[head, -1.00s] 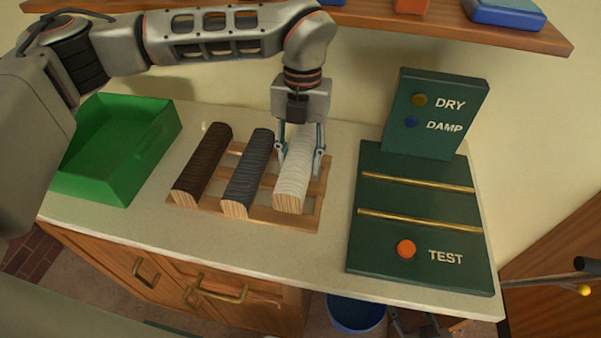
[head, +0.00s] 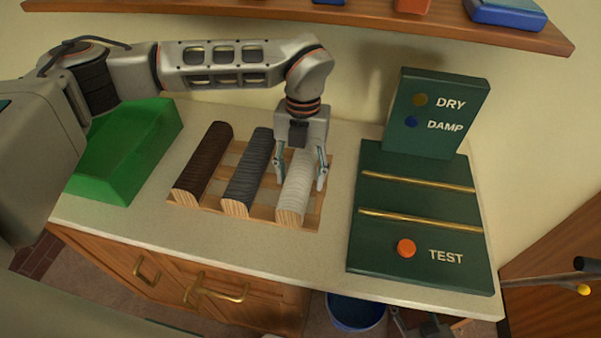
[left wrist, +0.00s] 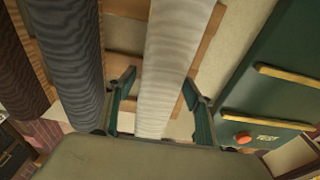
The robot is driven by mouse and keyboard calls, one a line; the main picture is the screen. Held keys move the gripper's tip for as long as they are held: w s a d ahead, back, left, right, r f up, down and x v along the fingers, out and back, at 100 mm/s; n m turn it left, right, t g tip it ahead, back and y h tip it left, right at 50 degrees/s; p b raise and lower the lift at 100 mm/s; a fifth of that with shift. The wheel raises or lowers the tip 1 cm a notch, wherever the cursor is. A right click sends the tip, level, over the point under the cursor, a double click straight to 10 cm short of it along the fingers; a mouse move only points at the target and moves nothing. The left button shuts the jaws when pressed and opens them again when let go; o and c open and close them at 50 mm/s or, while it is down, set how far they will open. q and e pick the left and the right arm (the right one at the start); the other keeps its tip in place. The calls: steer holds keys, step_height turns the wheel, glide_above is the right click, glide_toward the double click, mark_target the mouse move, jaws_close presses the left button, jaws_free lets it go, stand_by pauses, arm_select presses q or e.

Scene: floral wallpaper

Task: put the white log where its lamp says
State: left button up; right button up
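The white log (head: 296,186) lies in the right-hand place of the wooden rack (head: 318,205), to the right of the grey log (head: 247,172) and the dark brown log (head: 203,163). My left gripper (head: 300,178) is open over it, one finger on each side. In the left wrist view the white log (left wrist: 170,75) runs between the open fingers (left wrist: 160,112), with gaps visible on both sides. The green tester has a DRY lamp (head: 419,100) in dull yellow and a DAMP lamp (head: 411,122) in blue; neither clearly glows. My right gripper (head: 415,324) shows only partly at the bottom edge.
The tester bed (head: 420,237) has two brass rails and an orange TEST button (head: 406,248). A green bin (head: 128,150) stands at the left of the counter. A blue bucket (head: 356,312) is on the floor below. A shelf (head: 400,22) runs above.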

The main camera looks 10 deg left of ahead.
mark_target(302, 163)
arm_select(q)
steer(key=shift+r, duration=0.1)
steer(key=r, duration=0.4)
steer(key=w+r, duration=0.1)
steer(key=r, duration=0.7)
steer(key=shift+w+b, duration=0.2)
steer(key=shift+b, duration=0.1)
